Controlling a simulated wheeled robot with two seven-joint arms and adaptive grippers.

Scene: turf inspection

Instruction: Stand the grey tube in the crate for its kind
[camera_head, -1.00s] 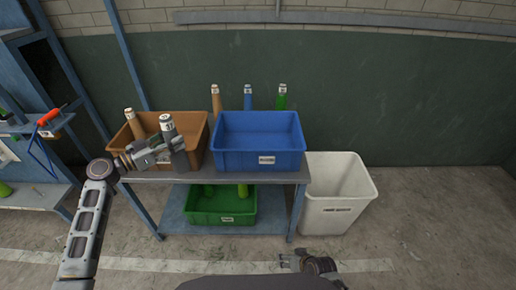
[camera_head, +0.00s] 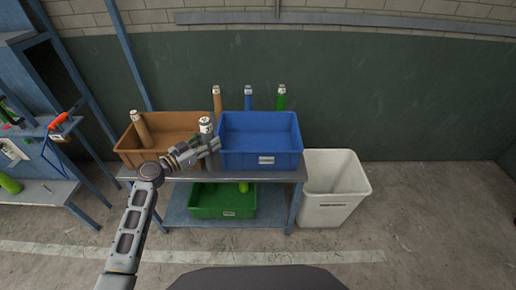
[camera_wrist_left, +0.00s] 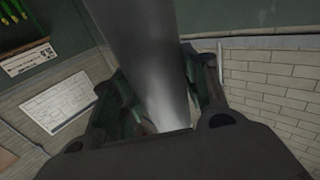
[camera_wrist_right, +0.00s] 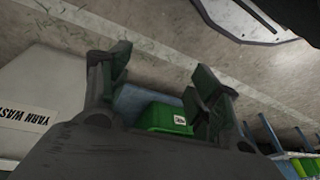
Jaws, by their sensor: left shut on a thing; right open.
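The grey tube (camera_head: 205,126), with a pale labelled top, is upright in my left gripper (camera_head: 211,146), near the gap between the brown and blue crates. In the left wrist view the tube (camera_wrist_left: 155,70) fills the space between the fingers. The brown crate (camera_head: 185,152) holds a brown tube (camera_head: 141,130). The blue crate (camera_head: 260,145) stands to its right; I see no tube inside. The green crate (camera_head: 225,205) on the lower shelf holds a green tube (camera_head: 243,187). My right gripper (camera_wrist_right: 160,88) is open and empty, outside the head view.
Brown (camera_head: 217,99), blue (camera_head: 248,98) and green (camera_head: 281,98) tubes stand behind the crates. A white bin (camera_head: 332,195) is right of the table (camera_head: 285,176). A blue rack (camera_head: 40,130) is at the left. Floor at the right is clear.

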